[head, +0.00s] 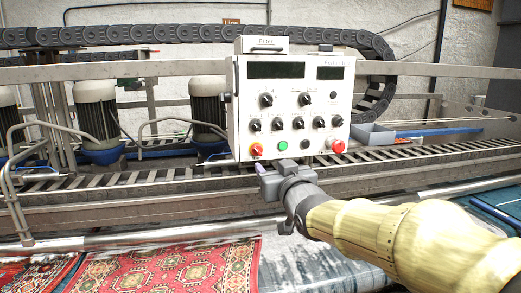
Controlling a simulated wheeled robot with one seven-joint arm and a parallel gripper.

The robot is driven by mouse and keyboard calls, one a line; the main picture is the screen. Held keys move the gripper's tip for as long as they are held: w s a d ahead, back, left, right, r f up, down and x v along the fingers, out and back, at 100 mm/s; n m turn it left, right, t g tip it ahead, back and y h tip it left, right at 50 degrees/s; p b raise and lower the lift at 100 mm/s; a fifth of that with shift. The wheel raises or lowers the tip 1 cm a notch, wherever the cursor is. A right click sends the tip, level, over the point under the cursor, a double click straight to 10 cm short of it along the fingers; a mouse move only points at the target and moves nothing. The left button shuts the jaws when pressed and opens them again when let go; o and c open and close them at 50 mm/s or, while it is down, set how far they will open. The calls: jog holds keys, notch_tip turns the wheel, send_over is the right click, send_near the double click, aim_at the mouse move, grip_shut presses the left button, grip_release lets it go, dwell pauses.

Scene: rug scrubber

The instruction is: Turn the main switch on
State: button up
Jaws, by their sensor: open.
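The white control box (292,110) stands in the middle of the head view, with two dark displays at its top and several black knobs below. A red and yellow rotary switch (256,150), which looks like the main switch, sits at its lower left corner. Its exact turn position is too small to tell. A green button (283,145) and a red button (338,146) are in the same bottom row. My gripper (265,170) is open, just below the box's lower edge and slightly right of the rotary switch. It appears empty. Contact with the box cannot be told.
A black cable chain (190,34) runs behind and above the box. Metal rails and a slatted conveyor (430,150) cross behind my gripper. Several motors (97,110) stand at the left. A red patterned rug (165,268) lies in front, below.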

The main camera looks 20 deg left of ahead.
aim_at(259, 152)
jog(key=p+x, duration=0.4)
jog(key=x, duration=0.6)
jog(key=shift+r, duration=0.1)
jog(key=shift+w+a, duration=0.3)
jog(key=shift+w, duration=0.15)
jog(key=c, duration=1)
